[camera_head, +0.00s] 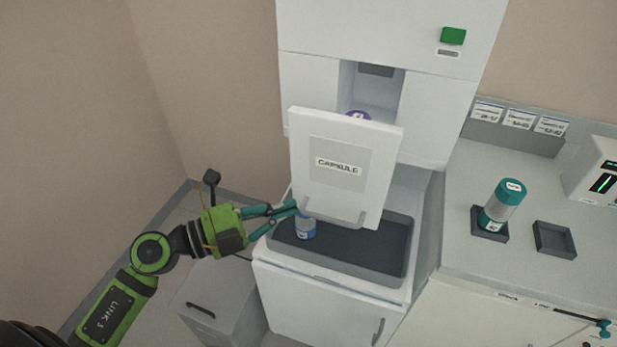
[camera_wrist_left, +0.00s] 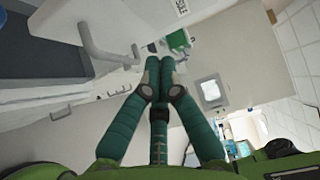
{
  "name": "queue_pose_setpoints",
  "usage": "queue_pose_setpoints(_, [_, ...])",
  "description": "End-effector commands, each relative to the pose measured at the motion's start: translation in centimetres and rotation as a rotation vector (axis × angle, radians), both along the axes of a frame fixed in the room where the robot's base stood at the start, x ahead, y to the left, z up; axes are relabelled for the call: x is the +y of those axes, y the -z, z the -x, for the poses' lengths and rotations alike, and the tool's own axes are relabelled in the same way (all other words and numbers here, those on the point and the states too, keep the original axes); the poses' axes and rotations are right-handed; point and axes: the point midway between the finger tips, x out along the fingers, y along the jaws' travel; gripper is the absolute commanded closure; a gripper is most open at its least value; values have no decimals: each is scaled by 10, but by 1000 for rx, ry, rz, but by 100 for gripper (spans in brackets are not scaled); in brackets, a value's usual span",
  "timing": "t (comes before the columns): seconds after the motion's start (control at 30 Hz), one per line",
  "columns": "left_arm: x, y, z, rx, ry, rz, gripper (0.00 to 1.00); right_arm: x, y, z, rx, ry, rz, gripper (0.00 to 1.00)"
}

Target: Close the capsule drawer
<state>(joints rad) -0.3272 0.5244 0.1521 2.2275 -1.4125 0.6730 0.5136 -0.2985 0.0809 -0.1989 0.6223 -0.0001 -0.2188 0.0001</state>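The capsule drawer (camera_head: 383,165) has a white front panel labelled CAPSULE. The panel stands out from the white machine, with a gap behind it. A pale bar handle (camera_head: 336,218) runs along its lower edge; a handle also shows in the left wrist view (camera_wrist_left: 92,46). My left gripper (camera_head: 297,207) is at the left end of this handle. Its teal fingers (camera_wrist_left: 158,72) come together at the tips with nothing visible between them. I cannot tell whether they touch the handle. A small teal and dark part at the lower right edge may be my right gripper; its state is unclear.
A purple-topped item (camera_head: 357,116) shows behind the panel. A teal-capped bottle (camera_head: 503,203) and an empty holder (camera_head: 554,239) are on the right counter.

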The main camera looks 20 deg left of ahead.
Motion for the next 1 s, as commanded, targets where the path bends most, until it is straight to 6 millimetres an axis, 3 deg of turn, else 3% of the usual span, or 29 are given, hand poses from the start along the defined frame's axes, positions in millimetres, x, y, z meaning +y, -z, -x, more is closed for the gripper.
queue_pose_setpoints(0.03, [-9, -7, -8, -4, 1, 4, 100, 0, -10, 0, 0, 0, 0, 60])
queue_pose_setpoints(0.17, [-28, -6, -26, -3, 0, 4, 100, 0, -21, 0, 0, -1, 0, 60])
queue_pose_setpoints(0.4, [-27, -2, -57, -2, -2, 2, 100, 0, -25, 1, 1, -1, -1, 60])
queue_pose_setpoints(1.0, [-27, 0, -67, -1, -1, 1, 100, 0, -25, 2, 5, -2, 0, 60])
